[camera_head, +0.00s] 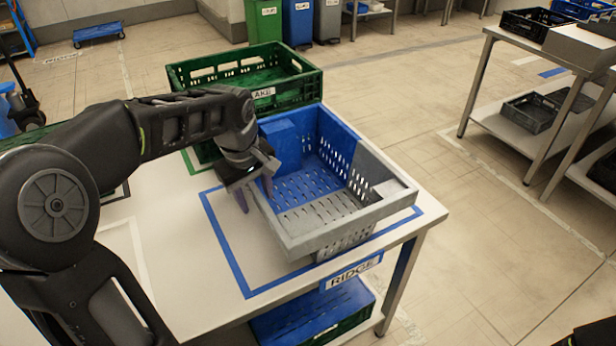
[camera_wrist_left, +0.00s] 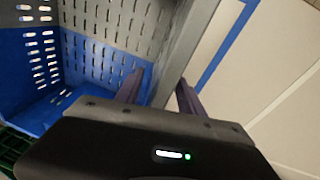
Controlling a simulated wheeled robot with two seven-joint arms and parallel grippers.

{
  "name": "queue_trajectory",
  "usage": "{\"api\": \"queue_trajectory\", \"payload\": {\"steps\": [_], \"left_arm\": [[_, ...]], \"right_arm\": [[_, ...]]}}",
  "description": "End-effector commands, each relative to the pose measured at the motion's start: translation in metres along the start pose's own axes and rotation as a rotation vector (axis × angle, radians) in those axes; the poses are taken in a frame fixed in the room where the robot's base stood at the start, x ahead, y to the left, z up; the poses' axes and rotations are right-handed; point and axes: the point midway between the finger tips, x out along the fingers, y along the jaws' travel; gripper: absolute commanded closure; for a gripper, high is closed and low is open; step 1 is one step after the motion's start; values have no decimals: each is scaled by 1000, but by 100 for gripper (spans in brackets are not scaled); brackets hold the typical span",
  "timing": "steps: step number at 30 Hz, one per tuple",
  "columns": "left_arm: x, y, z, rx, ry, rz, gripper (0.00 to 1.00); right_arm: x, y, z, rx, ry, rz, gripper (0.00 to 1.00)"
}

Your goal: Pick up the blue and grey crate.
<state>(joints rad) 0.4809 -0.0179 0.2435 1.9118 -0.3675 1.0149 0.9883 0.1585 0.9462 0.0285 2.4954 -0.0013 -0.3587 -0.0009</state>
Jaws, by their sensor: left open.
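The blue and grey crate (camera_head: 397,205) stands open and empty on the white table. Its far part is blue, its near part is grey, and its walls and floor are slotted. My left gripper (camera_head: 255,196) is at the crate's left wall, with its fingers pointing down and spread. In the left wrist view, the open left gripper (camera_wrist_left: 158,92) has the crate's grey rim (camera_wrist_left: 190,40) running between its two fingers, one on the inner side and one on the outer. I cannot tell whether either finger touches the wall.
Blue tape (camera_head: 228,256) outlines the crate's place beside the "RIDGE" label (camera_head: 352,272). A green crate (camera_head: 300,82) stands close behind. Another table (camera_head: 505,33) with black crates stands right, across clear floor.

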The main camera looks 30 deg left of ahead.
Motion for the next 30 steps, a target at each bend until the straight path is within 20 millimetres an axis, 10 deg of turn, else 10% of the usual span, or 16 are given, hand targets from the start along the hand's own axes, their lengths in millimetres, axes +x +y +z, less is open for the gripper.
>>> {"api": "queue_trajectory", "payload": {"steps": [11, 30], "left_arm": [[0, 0, 0, 0, 0, 0, 55], [0, 0, 0, 0, 0, 0, 100]], "right_arm": [[0, 0, 0, 0, 0, 0, 64], [0, 0, 0, 0, 0, 0, 64]]}}
